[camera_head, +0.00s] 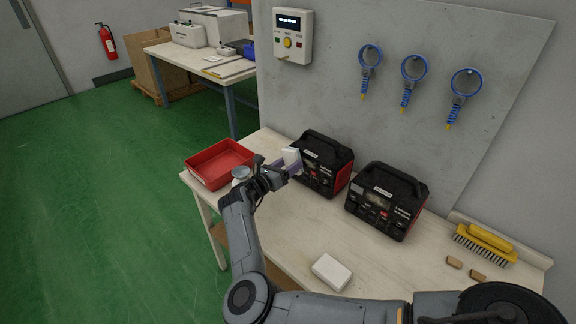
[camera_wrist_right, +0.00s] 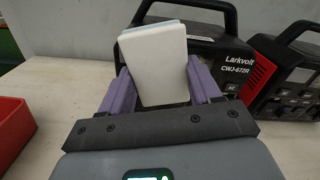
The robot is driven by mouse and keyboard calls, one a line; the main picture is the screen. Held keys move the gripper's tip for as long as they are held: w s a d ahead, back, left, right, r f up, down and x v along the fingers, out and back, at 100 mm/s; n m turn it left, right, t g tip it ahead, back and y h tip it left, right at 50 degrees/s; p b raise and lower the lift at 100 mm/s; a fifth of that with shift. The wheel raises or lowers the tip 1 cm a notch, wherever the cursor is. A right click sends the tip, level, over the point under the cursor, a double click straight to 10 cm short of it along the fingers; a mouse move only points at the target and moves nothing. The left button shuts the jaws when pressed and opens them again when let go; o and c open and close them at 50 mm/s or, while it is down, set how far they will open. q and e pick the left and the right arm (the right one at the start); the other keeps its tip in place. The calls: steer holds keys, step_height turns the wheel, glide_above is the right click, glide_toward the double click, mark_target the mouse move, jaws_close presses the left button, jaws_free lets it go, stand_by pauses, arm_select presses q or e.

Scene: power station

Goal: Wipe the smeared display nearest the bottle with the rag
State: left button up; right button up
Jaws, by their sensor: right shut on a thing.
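My right gripper (camera_head: 287,167), with purple fingers, is shut on a white block-shaped pad (camera_head: 291,156), likely the rag. It holds the pad up in front of the left black-and-red power station (camera_head: 330,161); I cannot tell whether they touch. In the right wrist view the pad (camera_wrist_right: 155,62) stands upright between the fingers, before the station marked Larkvolt (camera_wrist_right: 228,42). A second station (camera_head: 388,201) stands to the right. Smears on the displays are too small to tell. My left gripper is not in view.
A red tray (camera_head: 218,163) lies at the table's left end. A white block (camera_head: 332,272) lies near the front edge. A yellow brush (camera_head: 485,244) and small brown blocks (camera_head: 454,262) lie at the right. Blue-handled tools (camera_head: 413,70) hang on the back panel.

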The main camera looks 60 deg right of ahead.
steer(key=shift+d, duration=0.15)
steer(key=shift+s+d+b, duration=0.15)
steer(key=shift+d+b, duration=0.35)
steer(key=shift+d, duration=0.25)
steer(key=shift+s, duration=0.1)
